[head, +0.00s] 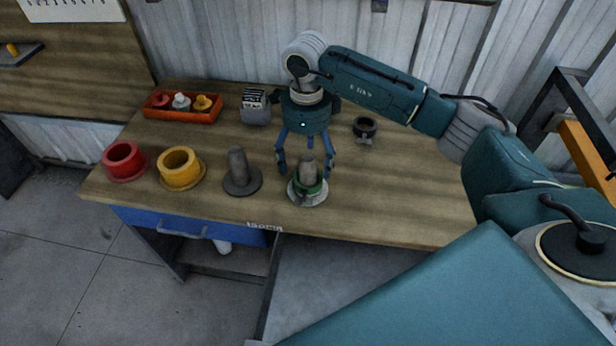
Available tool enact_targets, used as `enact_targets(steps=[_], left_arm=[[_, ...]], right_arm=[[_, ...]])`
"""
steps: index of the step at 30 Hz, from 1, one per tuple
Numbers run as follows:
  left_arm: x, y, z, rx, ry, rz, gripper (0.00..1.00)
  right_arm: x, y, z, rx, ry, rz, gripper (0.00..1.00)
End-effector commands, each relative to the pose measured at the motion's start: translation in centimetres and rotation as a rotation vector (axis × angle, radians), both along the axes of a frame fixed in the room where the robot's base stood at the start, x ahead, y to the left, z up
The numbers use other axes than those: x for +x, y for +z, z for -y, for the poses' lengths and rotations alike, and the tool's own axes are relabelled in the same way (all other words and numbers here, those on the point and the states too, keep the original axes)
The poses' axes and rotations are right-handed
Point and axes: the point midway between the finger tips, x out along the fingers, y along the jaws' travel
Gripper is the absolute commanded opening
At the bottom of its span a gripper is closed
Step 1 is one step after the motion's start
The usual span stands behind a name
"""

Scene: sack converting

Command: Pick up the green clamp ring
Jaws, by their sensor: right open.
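The green clamp ring (312,188) sits around the base of a grey peg (307,172) on a light round plate (294,197) near the front of the wooden bench. My right gripper (306,171) points down above it from behind. Its blue fingers are spread around the peg, with the ring low between or just below the fingertips. I cannot tell whether the fingers touch the ring. My left gripper does not show.
On the bench (400,215) stand a red cup (124,162), a yellow cup (180,168), a grey peg on a dark base (239,172), an orange tray (183,117), a small grey box (255,108) and a dark clamp ring (365,129). The bench's right part is clear.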

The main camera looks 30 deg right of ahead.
Motion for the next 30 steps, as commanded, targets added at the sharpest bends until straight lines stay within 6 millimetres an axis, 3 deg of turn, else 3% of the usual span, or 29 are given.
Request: enact_targets(steps=[7,12,20,30], left_arm=[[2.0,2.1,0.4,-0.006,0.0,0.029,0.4],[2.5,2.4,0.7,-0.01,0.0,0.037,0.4],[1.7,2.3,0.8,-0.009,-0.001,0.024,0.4],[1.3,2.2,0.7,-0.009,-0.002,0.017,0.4]], right_arm=[[-1.0,-2.9,-0.2,0.0,0.0,-0.005,0.81],[-0.9,-5.0,-0.2,0.0,-0.001,-0.003,0.81],[-0.8,-5.3,-0.1,0.0,0.0,0.0,0.81],[-0.8,-5.3,-0.2,0.0,-0.001,0.0,0.13]])
